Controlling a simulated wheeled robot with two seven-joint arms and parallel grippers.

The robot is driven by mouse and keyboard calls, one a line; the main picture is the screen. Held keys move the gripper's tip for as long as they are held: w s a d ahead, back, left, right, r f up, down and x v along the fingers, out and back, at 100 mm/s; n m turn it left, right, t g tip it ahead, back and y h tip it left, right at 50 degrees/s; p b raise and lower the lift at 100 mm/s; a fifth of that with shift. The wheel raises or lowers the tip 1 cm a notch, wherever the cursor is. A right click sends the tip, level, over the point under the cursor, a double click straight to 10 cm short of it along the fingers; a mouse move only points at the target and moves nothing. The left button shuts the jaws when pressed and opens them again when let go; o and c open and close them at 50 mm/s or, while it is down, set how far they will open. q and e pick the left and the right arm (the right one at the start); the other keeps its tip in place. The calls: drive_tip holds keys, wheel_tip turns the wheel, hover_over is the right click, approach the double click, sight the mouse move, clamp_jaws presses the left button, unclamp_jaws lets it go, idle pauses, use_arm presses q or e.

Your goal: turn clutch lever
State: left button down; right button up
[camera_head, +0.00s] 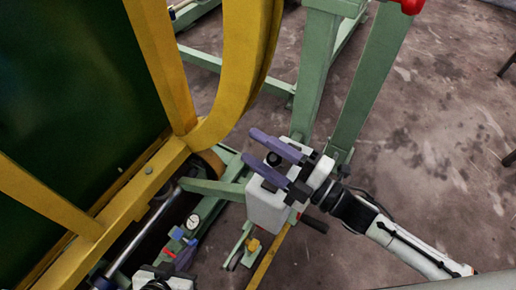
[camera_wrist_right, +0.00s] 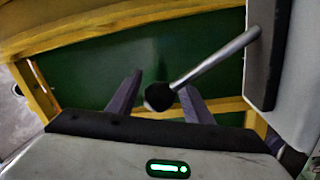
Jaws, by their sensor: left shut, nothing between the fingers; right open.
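The clutch lever appears to be the metal rod with a black knob (camera_wrist_right: 158,97) in the right wrist view. Its rod slants up right to a grey-white box. In the head view the knob (camera_head: 273,159) shows above the white box (camera_head: 266,208). My right gripper (camera_head: 252,146) is open, its two purple fingers on either side of the knob in the picture. In the right wrist view the fingers (camera_wrist_right: 161,82) also flank the knob, with gaps visible; contact cannot be told. My left gripper (camera_head: 187,254) is shut and empty at the bottom of the head view, partly cut off.
A yellow ring frame (camera_head: 158,166) with a dark green panel (camera_head: 70,75) fills the left. Green posts (camera_head: 368,80) stand behind the box. A dark handle (camera_head: 313,223) sticks out on its right. Bare concrete floor (camera_head: 440,120) lies at right.

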sight(279, 165)
drive_tip(key=b+v, duration=0.1)
drive_tip(key=v, duration=0.7)
drive_tip(key=shift+s+d+f, duration=0.1)
drive_tip(key=shift+s+d, duration=0.1)
drive_tip(key=shift+d, duration=0.05)
drive_tip(key=shift+v, duration=0.75)
